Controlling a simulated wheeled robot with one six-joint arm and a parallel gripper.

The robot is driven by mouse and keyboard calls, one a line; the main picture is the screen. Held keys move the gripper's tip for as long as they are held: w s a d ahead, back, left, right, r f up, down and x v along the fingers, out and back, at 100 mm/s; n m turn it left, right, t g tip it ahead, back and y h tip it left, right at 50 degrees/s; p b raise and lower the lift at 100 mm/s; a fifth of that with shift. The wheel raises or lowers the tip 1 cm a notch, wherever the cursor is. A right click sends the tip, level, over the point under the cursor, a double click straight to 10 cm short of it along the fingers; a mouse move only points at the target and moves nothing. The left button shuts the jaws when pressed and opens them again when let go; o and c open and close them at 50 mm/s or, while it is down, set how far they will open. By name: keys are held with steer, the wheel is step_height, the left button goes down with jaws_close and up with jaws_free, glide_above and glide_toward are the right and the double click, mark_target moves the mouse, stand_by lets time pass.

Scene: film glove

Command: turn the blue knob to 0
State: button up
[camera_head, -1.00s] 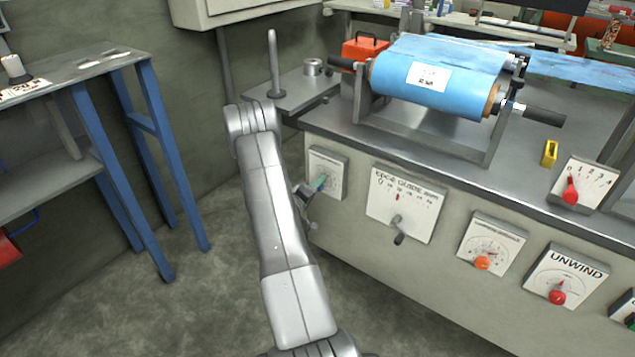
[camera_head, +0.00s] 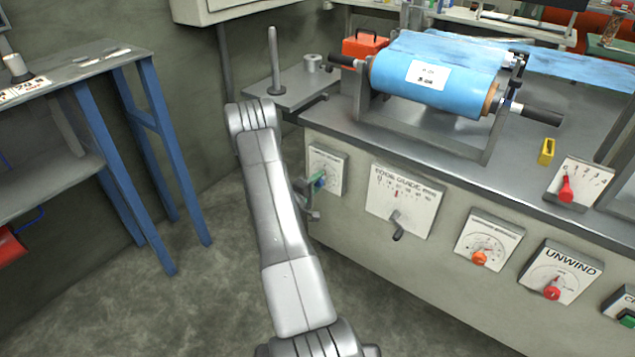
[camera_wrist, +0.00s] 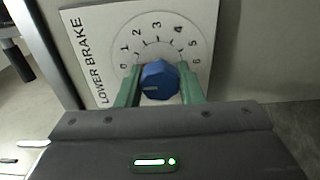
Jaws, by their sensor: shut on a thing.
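The blue knob (camera_wrist: 159,80) sits on the white LOWER BRAKE dial plate (camera_wrist: 98,28) in the wrist view. The dial is numbered 0 to 6, with 0 at the left and 6 at the right of the knob. My gripper (camera_wrist: 160,84) has its two green fingers on either side of the knob, shut on it. A pale mark shows on the knob's near face, but I cannot tell which number the knob points to. In the head view my gripper (camera_head: 316,181) is at the leftmost dial plate (camera_head: 333,164) and hides the knob.
To the right on the same panel are a plate with a dark lever (camera_head: 397,231), an orange knob (camera_head: 479,257) and the red UNWIND knob (camera_head: 552,290). A blue film roll (camera_head: 430,85) lies above. The floor left of my arm is clear up to a blue-legged bench (camera_head: 155,150).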

steer(key=shift+f, duration=0.1)
steer(key=o, duration=1)
steer(key=shift+c, duration=0.2)
steer(key=shift+s+a, duration=0.1)
steer(key=p+v, duration=0.2)
steer(key=v, duration=1.1)
steer(key=shift+s+a, duration=0.2)
steer(key=shift+s, duration=0.1)
steer(key=shift+w+d, duration=0.1)
steer(key=b+x, duration=0.2)
steer(key=x, duration=1.2)
steer(key=shift+s, duration=0.2)
